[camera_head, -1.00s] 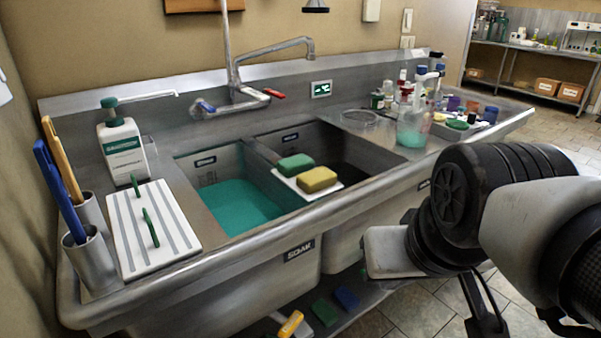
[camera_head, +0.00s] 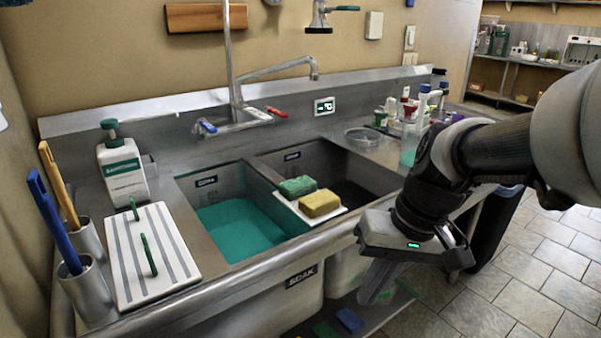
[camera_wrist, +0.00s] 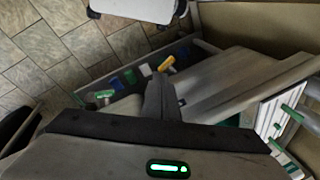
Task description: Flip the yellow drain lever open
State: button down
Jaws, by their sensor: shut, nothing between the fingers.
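The yellow drain lever (camera_wrist: 166,64) shows in the wrist view as a small yellow handle near a pale fitting, low beside the sink. It is out of sight in the head view now. My gripper (camera_head: 372,298) is in front of the sink at the right in the head view, fingers pointing down. In the wrist view, the fingers (camera_wrist: 161,92) are together and empty. They appear close to the lever in the picture, but the depth between them is unclear.
The steel sink (camera_head: 250,265) has a SOAK basin with teal liquid. A sponge tray bridges the basins. A blue block (camera_head: 349,320) and a green block (camera_head: 325,331) lie on the lower shelf. Tiled floor (camera_head: 530,250) at the right is open.

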jog(key=w+d+f+m+g+y+p, duration=0.1)
jog(key=w+f+g+y+p, duration=0.1)
jog(key=w+f+y, duration=1.05)
jog(key=d+f+m+t+p, duration=0.1)
jog(key=f+t, duration=0.3)
jog(key=f, duration=0.6)
jog(key=d+f+m+t+y, duration=0.1)
jog(key=d+f+m+t, duration=0.2)
jog(key=f, duration=0.7)
jog(key=shift+s+f+t+p, duration=0.3)
jog(key=shift+f+t+p, duration=0.1)
jog(key=shift+t, duration=0.1)
jog(key=shift+a, duration=0.1)
jog(key=a+b, duration=0.1)
jog(key=a, duration=1)
jog(key=shift+w+a, duration=0.2)
jog(key=shift+a, duration=0.15)
